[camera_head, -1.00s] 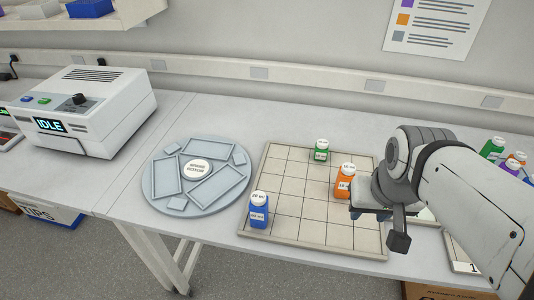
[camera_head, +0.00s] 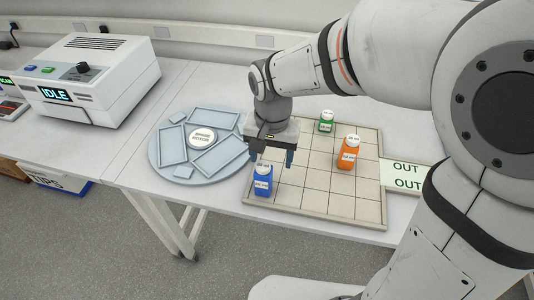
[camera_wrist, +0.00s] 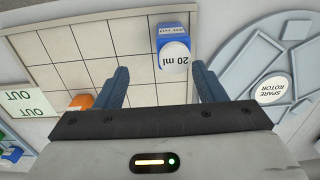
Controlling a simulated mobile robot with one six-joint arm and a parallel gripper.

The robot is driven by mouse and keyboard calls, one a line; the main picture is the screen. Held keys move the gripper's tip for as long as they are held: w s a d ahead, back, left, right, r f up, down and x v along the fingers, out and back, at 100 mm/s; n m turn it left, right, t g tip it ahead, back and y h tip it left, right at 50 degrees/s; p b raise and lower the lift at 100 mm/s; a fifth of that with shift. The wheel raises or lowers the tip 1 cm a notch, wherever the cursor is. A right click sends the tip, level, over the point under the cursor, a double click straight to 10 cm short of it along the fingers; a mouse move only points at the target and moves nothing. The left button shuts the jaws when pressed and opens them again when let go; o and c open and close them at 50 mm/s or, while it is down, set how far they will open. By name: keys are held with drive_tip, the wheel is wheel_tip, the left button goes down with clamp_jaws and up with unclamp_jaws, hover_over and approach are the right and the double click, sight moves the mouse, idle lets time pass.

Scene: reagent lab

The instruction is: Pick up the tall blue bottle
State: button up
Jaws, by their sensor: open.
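The blue bottle (camera_head: 263,181) with a white cap stands upright at the front left corner of the gridded tray (camera_head: 315,214). My gripper (camera_head: 274,160) is open and empty, just above and behind the bottle in the head view.
An orange bottle (camera_head: 349,153) and a green bottle (camera_head: 327,123) stand on the same tray. A round grey rotor plate (camera_head: 176,175) lies to the left. A white machine reading IDLE (camera_head: 90,80) stands further left. An OUT card (camera_head: 405,173) lies right of the tray.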

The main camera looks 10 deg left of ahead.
sight(263, 177)
drive_tip(key=shift+a+f, duration=0.2)
drive_tip(key=shift+a, duration=0.3)
drive_tip(key=shift+s+a+f, duration=0.1)
drive_tip(key=shift+f, duration=0.25)
drive_tip(key=f, duration=0.4)
drive_tip(key=f+p, duration=0.1)
drive_tip(key=f, duration=0.2)
drive_tip(key=shift+a+f, duration=0.1)
drive_tip(key=shift+a, duration=0.25)
drive_tip(key=shift+s, duration=0.1)
drive_tip(key=c, duration=1.1)
